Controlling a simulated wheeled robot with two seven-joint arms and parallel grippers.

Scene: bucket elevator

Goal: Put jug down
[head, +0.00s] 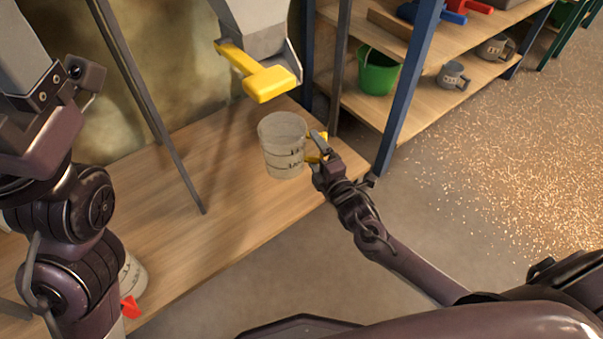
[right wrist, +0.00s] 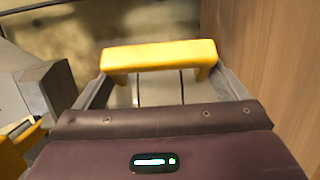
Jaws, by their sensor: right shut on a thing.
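The jug (head: 284,146) is a translucent pale measuring jug with dark markings and a yellow handle. It looks upright at the right end of the wooden bench (head: 225,215), below the grey chute. I cannot tell whether its base touches the bench. My right gripper (head: 321,147) is shut on its handle, from the jug's right side. In the right wrist view the yellow handle (right wrist: 160,56) lies across between the fingers.
A grey chute (head: 252,20) with a yellow lever (head: 262,78) hangs above the jug. A second jug (head: 132,275) with a red handle is partly hidden behind my left arm. Shelves at the right hold a green bucket (head: 378,72) and grey jugs (head: 453,75). Grain (head: 500,150) covers floor at right.

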